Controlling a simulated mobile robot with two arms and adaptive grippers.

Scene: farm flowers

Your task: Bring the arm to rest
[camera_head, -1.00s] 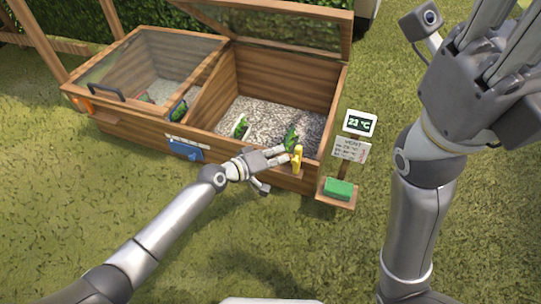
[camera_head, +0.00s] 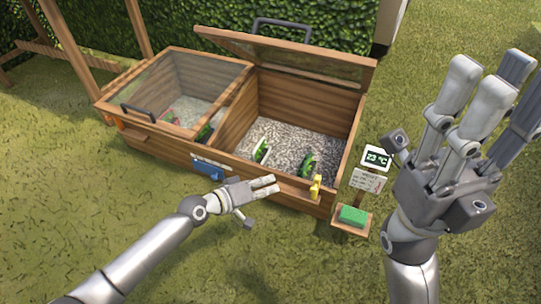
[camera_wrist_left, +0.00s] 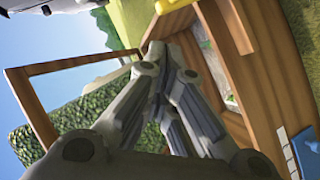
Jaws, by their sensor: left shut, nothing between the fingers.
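My left gripper (camera_head: 268,186) is grey and shut, with nothing held. In the head view it is in front of the wooden cold frame (camera_head: 250,176), left of and apart from the yellow latch (camera_head: 315,187) on the front edge. In the left wrist view its fingers (camera_wrist_left: 170,70) are close together, with the cold frame's wood beside them. My right gripper (camera_head: 487,95) is raised at the right of the head view with its fingers spread upward and nothing between them.
The cold frame's right lid (camera_head: 290,58) stands open over gravel with plant packets (camera_head: 262,150). The left lid (camera_head: 180,85) is closed. A blue piece (camera_head: 207,169) is on the front. A temperature sign (camera_head: 376,158) and green sponge (camera_head: 352,214) stand at the right. Grass in front is clear.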

